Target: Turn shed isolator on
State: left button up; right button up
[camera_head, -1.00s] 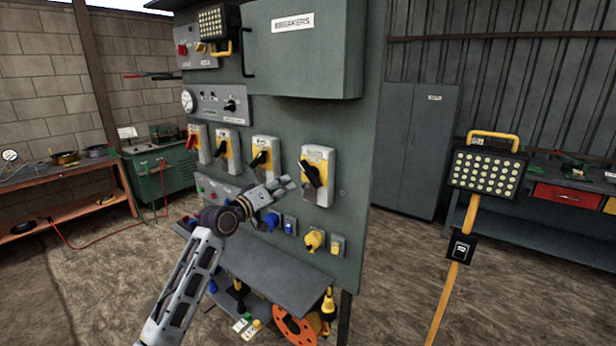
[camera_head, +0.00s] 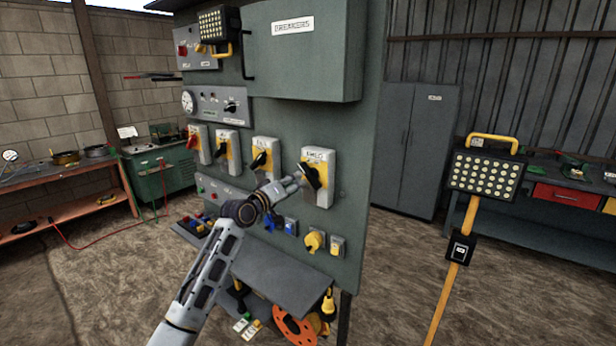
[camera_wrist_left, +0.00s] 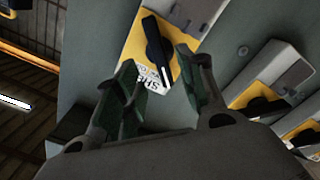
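The shed isolator (camera_head: 326,190) is the rightmost switch in the row on the grey panel. It has a white housing, a yellow plate and a black rotary handle (camera_head: 312,176), which sits tilted; its small label is hard to read. My left gripper (camera_head: 298,183) is just left of this handle and partly overlaps the isolator's edge. In the left wrist view, the gripper (camera_wrist_left: 158,72) is open, its two dark green pads apart. The black handle (camera_wrist_left: 157,47) shows beyond and between the fingertips; I cannot tell whether they touch it. My right gripper is out of view.
Several similar isolators, such as the neighbouring one (camera_head: 266,157), stand to the left on the panel (camera_head: 354,135). Yellow and blue sockets (camera_head: 315,240) sit below, above a grey shelf (camera_head: 275,275). A work light on a yellow stand (camera_head: 485,175) is to the right.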

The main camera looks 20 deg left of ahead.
aim_at(307, 177)
pick_arm(q)
jog(key=shift+p+x, duration=0.6)
jog(key=shift+x, duration=3.4)
jog(key=shift+f, duration=0.1)
grip_shut()
